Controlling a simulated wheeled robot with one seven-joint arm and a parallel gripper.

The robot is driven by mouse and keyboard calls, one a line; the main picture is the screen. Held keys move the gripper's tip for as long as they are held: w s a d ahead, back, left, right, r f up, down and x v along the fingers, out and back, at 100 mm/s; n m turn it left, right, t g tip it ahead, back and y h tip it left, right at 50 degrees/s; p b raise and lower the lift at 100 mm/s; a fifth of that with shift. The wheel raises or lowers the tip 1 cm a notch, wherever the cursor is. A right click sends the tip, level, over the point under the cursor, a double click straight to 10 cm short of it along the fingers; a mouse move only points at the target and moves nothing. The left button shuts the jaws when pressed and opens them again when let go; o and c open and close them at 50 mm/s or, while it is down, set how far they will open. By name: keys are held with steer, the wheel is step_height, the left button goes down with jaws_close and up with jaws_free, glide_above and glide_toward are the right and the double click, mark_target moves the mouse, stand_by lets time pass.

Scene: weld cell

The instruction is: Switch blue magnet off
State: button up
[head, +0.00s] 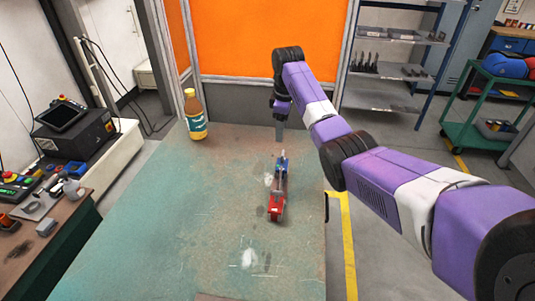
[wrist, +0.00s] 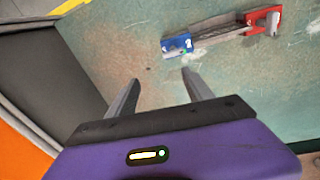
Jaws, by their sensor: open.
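A blue magnet (head: 282,164) sits on the green table, at the far end of a grey metal bar. It also shows in the wrist view (wrist: 177,45), top centre, with small white marks on it. A red magnet (head: 275,209) sits at the near end of the bar; the wrist view shows it too (wrist: 263,20), with a grey knob. My gripper (wrist: 161,76) is open and empty. Its fingers point toward the blue magnet, which lies just beyond the right fingertip with a gap in the picture. In the head view my gripper (head: 280,134) hangs above and behind the blue magnet.
A bottle with a yellow cap (head: 195,115) stands at the table's back left. The green table (head: 170,210) is otherwise mostly clear. An orange panel (head: 262,40) rises behind it. A side bench with a control box (head: 75,125) stands at left, shelves (head: 390,60) at right.

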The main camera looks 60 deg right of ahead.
mark_target(283, 153)
steer(key=shift+s+a+f+n+g+y, duration=0.1)
steer(key=shift+s+a+n+g+y, duration=0.35)
steer(key=shift+s+a, duration=0.45)
steer(key=shift+f, duration=0.15)
step_height(283, 153, down, 8)
steer(key=shift+r, duration=0.25)
jaws_close()
steer(key=shift+p, duration=0.3)
